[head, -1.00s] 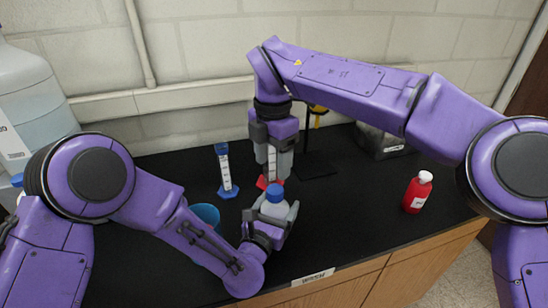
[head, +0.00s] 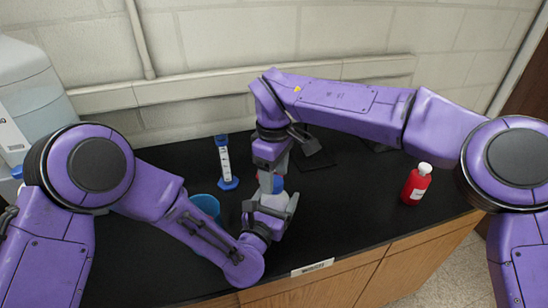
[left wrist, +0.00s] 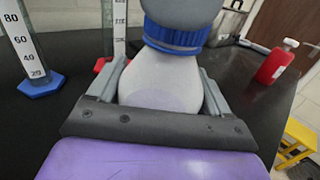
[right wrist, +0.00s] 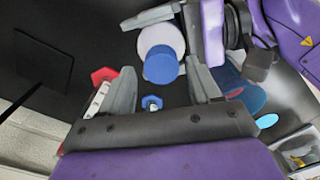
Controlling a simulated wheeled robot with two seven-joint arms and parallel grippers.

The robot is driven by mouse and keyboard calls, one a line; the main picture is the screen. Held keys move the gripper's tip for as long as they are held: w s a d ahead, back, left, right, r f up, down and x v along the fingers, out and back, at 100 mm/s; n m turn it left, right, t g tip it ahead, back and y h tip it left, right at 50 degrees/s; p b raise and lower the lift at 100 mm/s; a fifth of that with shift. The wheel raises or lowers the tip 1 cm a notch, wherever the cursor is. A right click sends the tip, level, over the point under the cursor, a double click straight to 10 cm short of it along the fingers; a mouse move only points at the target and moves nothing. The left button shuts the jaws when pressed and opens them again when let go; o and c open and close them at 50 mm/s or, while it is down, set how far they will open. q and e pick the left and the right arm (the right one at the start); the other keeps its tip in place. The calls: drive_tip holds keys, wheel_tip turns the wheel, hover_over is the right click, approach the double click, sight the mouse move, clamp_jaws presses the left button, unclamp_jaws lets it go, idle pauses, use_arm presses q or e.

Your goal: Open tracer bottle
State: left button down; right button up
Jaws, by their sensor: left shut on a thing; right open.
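The tracer bottle (head: 275,201) is pale with a blue cap (head: 278,185), near the bench's front edge. My left gripper (head: 270,214) is shut around its body. In the left wrist view the bottle (left wrist: 160,84) stands between the fingers, its blue cap (left wrist: 176,38) on top. My right gripper (head: 268,180) is open, pointing down at the cap. In the left wrist view a grey part of it (left wrist: 185,10) is right over the cap. In the right wrist view the cap (right wrist: 161,66) shows between its fingers; I cannot tell whether they touch it.
A blue-based graduated cylinder (head: 226,162) and a blue cup (head: 206,206) stand left of the bottle. A red-based cylinder (left wrist: 103,63) is close behind it. A red bottle (head: 416,184) with white cap is at right. A black stand base (right wrist: 44,62) lies behind.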

use_arm(q)
drive_tip(key=shift+f, duration=0.15)
use_arm(e)
drive_tip(key=shift+f, duration=0.55)
